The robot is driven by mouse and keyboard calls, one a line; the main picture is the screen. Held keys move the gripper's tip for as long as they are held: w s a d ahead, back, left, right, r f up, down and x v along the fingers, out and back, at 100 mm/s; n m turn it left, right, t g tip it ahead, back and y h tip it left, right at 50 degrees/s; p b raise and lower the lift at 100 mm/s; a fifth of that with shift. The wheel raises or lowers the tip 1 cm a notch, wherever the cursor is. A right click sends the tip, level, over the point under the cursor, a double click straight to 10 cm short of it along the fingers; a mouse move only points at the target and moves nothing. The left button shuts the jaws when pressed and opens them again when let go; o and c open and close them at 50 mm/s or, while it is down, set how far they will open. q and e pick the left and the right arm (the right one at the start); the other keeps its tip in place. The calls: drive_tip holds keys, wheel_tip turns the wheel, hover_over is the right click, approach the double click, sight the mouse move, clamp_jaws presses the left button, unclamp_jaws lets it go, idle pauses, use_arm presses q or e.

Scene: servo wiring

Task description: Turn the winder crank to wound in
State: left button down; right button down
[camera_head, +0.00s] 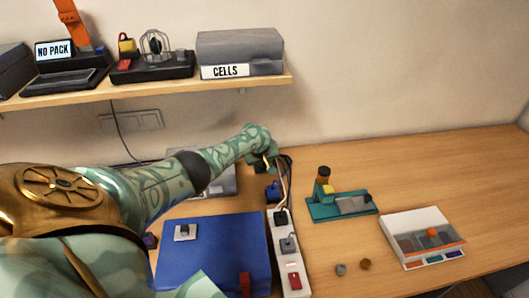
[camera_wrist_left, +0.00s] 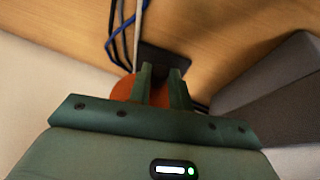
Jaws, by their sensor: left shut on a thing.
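My left gripper (camera_head: 268,161) reaches to the back of the desk, beside the top end of a white power strip (camera_head: 290,262). In the left wrist view, my left gripper (camera_wrist_left: 162,88) has its two fingers close together, shut on a small dark part that looks like the winder crank's handle. An orange-red round piece (camera_wrist_left: 124,88), apparently the winder, shows behind the fingers. A dark block (camera_wrist_left: 160,57) lies just beyond the fingertips. The fingers hide most of the crank, so its angle cannot be read. My right gripper is not in view.
Black, blue and pale cables (camera_wrist_left: 124,30) run close past the fingers. A blue box (camera_head: 215,255) stands left of the strip. A teal fixture (camera_head: 325,210) and a white tray (camera_head: 420,225) stand to the right. A shelf (camera_head: 200,90) overhangs the back left. The right desk is clear.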

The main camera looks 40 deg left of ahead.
use_arm(q)
drive_tip(key=shift+d+r+g, duration=0.1)
drive_tip(key=shift+g, duration=0.2)
drive_tip(key=shift+g+y+b, duration=0.3)
drive_tip(key=shift+g+y, duration=0.1)
drive_tip(key=shift+y, duration=0.2)
drive_tip(key=shift+m+g+y+b, duration=0.4)
drive_tip(key=shift+g+b, duration=0.05)
drive_tip(key=shift+g, duration=0.15)
drive_tip(key=shift+r, duration=0.1)
drive_tip(key=c, duration=1.3)
unclamp_jaws()
